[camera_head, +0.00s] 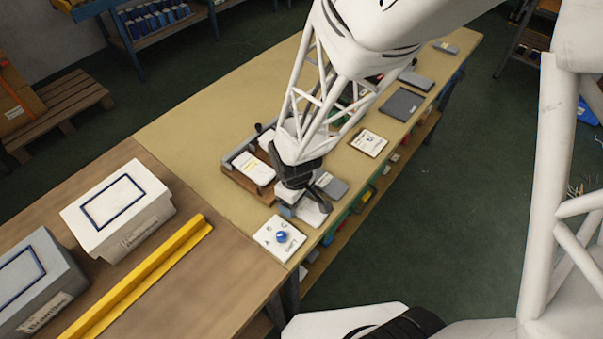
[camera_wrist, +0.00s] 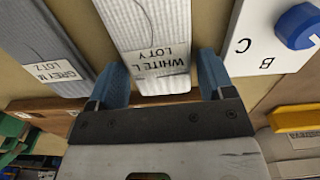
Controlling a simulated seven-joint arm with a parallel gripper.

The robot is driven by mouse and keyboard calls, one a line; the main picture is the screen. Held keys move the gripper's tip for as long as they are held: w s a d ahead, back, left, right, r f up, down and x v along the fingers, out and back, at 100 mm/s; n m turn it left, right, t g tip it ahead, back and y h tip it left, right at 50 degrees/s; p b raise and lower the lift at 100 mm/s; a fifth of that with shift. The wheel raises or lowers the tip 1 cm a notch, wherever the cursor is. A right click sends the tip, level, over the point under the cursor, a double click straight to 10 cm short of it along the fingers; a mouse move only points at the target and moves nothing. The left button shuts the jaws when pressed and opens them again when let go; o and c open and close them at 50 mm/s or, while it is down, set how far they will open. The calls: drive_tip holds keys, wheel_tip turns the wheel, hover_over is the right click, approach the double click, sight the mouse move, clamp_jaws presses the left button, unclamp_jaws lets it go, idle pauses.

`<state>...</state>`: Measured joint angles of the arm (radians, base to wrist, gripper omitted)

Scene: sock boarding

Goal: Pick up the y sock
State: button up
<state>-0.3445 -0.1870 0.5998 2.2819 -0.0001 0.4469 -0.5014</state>
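The y sock (camera_wrist: 150,35) is a flat white piece with a label reading "WHITE L LOT Y". It lies in the middle of the wrist view. My gripper (camera_wrist: 163,78) is open, with one blue finger on each side of the sock's near end. Narrow gaps seem to show between fingers and sock; I cannot tell whether either touches. In the head view my gripper (camera_head: 303,190) is low over the near right edge of the table, and it partly hides the white piece (camera_head: 314,215) under it.
A grey sock labelled "GREY M LOT Z" (camera_wrist: 55,60) lies left of the white one. A white panel with a blue knob and letters (camera_head: 270,246) is close by. A wooden tray holding a white piece (camera_head: 257,171) stands behind. A yellow bar (camera_head: 140,277) lies front left.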

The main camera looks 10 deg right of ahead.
drive_tip(key=c, duration=0.6)
drive_tip(key=shift+c, duration=0.2)
drive_tip(key=shift+r, duration=0.1)
drive_tip(key=shift+r, duration=0.75)
wheel_tip(320, 180, up, 2)
drive_tip(key=s+d, duration=0.2)
drive_tip(key=s, duration=0.5)
drive_tip(key=s+d+r, duration=0.1)
drive_tip(key=s+d, duration=0.2)
drive_tip(key=s, duration=0.5)
drive_tip(key=shift+r, duration=0.15)
drive_tip(key=shift+d, duration=0.1)
